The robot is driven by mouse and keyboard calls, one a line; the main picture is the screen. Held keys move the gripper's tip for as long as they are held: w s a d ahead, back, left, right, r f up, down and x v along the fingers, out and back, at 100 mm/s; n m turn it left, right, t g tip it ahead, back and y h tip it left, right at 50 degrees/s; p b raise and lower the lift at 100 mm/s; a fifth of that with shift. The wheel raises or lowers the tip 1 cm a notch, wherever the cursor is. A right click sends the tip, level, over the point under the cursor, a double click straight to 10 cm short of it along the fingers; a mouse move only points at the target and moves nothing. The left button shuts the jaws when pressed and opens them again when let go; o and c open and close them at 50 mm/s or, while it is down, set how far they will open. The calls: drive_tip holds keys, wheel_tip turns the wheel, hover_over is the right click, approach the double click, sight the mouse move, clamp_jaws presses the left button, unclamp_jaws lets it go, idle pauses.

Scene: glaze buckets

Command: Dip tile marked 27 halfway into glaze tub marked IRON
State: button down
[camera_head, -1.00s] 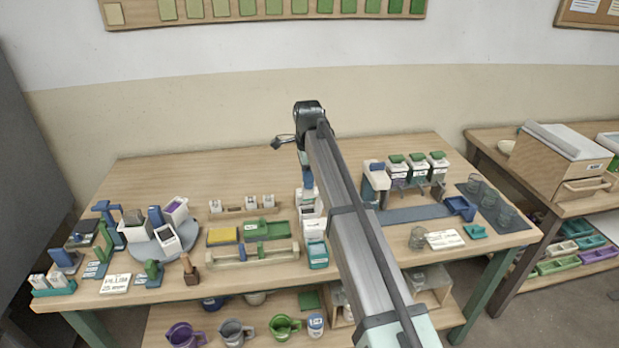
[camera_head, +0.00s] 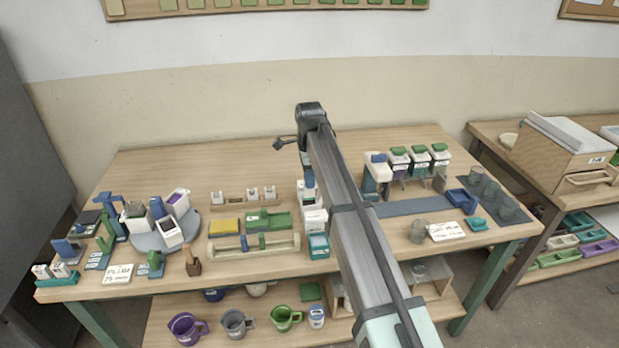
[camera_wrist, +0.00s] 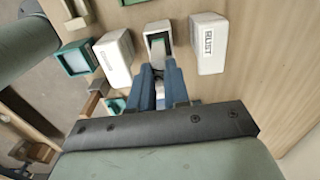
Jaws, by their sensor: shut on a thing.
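My gripper (camera_wrist: 160,78) has blue fingers, shut on a thin, pale piece that is mostly hidden between them. It may be the tile; no number shows on it. The fingertips are at the near end of a narrow white open tub (camera_wrist: 158,27) with a greenish inside. I cannot tell how deep the piece reaches into it. That tub's label is out of sight, and I cannot read IRON anywhere. In the head view my gripper (camera_head: 308,178) is partly hidden by my arm, over a column of white tubs (camera_head: 314,217).
In the wrist view, a white box with dark lettering ending like "LIST" (camera_wrist: 208,42) stands close right. A white box (camera_wrist: 113,57) and a teal tub (camera_wrist: 75,58) stand left. In the head view, a turntable (camera_head: 150,241) with tubs is left, and green-lidded containers (camera_head: 420,160) are right.

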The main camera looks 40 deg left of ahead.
sight(309, 198)
drive_tip(key=shift+f, duration=0.1)
drive_tip(key=shift+f, duration=2.7)
drive_tip(key=shift+r, duration=0.1)
idle(1.8)
drive_tip(key=shift+r, duration=2.4)
drive_tip(key=shift+r, duration=0.1)
drive_tip(key=shift+r, duration=1.45)
